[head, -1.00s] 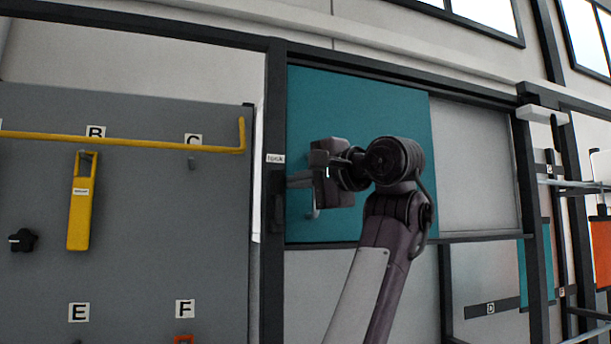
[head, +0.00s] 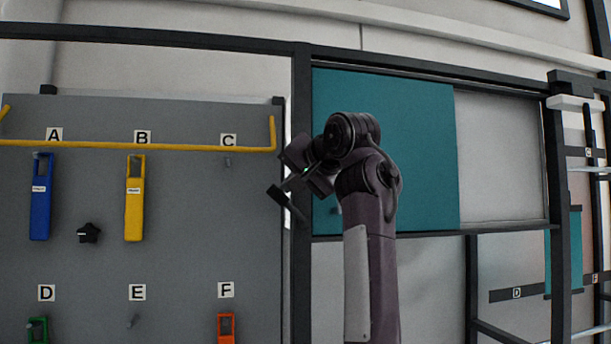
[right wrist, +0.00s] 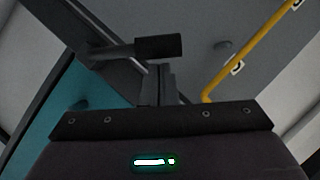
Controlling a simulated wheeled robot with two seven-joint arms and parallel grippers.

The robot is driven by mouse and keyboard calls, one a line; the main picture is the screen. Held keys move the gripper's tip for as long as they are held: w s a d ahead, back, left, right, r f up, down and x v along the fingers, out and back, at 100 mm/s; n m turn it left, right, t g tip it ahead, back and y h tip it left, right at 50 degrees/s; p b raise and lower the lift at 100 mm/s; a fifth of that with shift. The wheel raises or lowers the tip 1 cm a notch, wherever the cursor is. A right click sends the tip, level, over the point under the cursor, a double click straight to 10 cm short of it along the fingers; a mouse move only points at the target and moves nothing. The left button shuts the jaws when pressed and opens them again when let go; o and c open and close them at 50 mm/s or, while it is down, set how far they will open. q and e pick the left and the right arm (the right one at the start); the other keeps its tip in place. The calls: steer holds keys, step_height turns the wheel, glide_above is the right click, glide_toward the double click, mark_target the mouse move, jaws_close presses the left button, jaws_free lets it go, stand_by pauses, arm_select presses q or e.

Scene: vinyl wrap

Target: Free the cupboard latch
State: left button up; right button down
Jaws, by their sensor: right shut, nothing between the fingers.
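The teal cupboard door (head: 410,140) fills the left part of the framed opening, with a small grey knob (head: 336,210) low on it. The dark latch lever (head: 277,195) stands out from the frame post at the door's left edge and points up and left, away from the door. It also shows in the right wrist view as a dark block on a rod (right wrist: 158,47). My right gripper (head: 291,184) is shut and empty, close beside the lever; whether they touch I cannot tell. The lever's pivot is partly hidden. My left gripper is not in view.
A grey board (head: 185,260) at the left holds a blue tool (head: 40,195), a yellow tool (head: 134,200) and a black knob (head: 88,233). A yellow rail (head: 200,149) crosses its top. The pale panel (head: 500,160) right of the door is clear.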

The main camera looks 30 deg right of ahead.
mark_target(275, 194)
steer(key=shift+w+a+f+n, duration=0.2)
steer(key=shift+w+a+n, duration=0.1)
steer(key=shift+n, duration=0.1)
steer(key=shift+s+a+f+n+g+h, duration=0.15)
steer(key=shift+a+f+n+g+h, duration=0.1)
steer(key=shift+a+n+h, duration=0.3)
steer(key=shift+s+a+f+n+g+h, duration=0.1)
steer(key=shift+a+f+n+g+h, duration=0.15)
steer(key=shift+a+n+h, duration=0.25)
steer(key=shift+w+a+f, duration=0.1)
steer(key=shift+w+f, duration=0.1)
steer(key=shift+f, duration=0.05)
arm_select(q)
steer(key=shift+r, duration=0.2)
arm_select(e)
steer(key=shift+n, duration=0.25)
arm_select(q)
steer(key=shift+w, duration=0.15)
arm_select(e)
steer(key=shift+a, duration=0.1)
